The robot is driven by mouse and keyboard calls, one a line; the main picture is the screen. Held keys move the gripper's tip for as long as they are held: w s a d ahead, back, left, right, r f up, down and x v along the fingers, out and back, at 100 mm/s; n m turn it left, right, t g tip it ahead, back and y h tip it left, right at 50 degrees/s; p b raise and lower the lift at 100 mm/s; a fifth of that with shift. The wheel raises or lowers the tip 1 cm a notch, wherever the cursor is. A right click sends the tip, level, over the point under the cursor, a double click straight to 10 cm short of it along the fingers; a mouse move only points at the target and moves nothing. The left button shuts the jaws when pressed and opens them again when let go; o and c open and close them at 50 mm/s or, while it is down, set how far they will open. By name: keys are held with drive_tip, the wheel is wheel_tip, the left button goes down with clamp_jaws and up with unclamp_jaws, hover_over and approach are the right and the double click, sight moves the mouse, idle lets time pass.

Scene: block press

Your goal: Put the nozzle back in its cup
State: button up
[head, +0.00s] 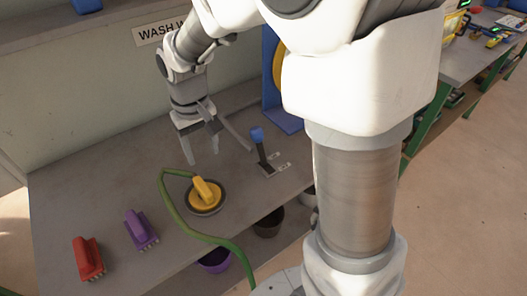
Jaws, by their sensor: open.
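A yellow piece with a raised grip (206,192), which looks like the nozzle, sits on a round grey-rimmed base on the bench. A green hose (180,210) curves up beside it, bends over, and ends at or behind it. Whether that round base is the cup, I cannot tell. My gripper (203,156) is open, fingers pointing down, above and behind the yellow piece, with nothing seen between the fingers. A grey bar (237,135) shows just right of the gripper; I cannot tell what it belongs to.
A purple brush (141,229) and a red brush (88,258) lie on the left of the bench (75,195). My arm hides the right side.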

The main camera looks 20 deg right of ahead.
drive_tip(key=s+d+r+m+t, duration=0.1)
drive_tip(key=s+d+r+t, duration=0.1)
drive_tip(key=s+d+r, duration=0.3)
drive_tip(key=s+d+r+m+t, duration=0.1)
drive_tip(key=s+d+r, duration=0.4)
drive_tip(key=s, duration=0.7)
drive_tip(key=shift+r+m+t, duration=0.4)
drive_tip(key=shift+r+t, duration=0.5)
drive_tip(key=shift+r, duration=0.05)
drive_tip(key=shift+d, duration=0.1)
wheel_tip(320, 180, up, 3)
drive_tip(key=p, duration=0.2)
drive_tip(key=shift+f+p, duration=0.1)
drive_tip(key=shift+p, duration=0.3)
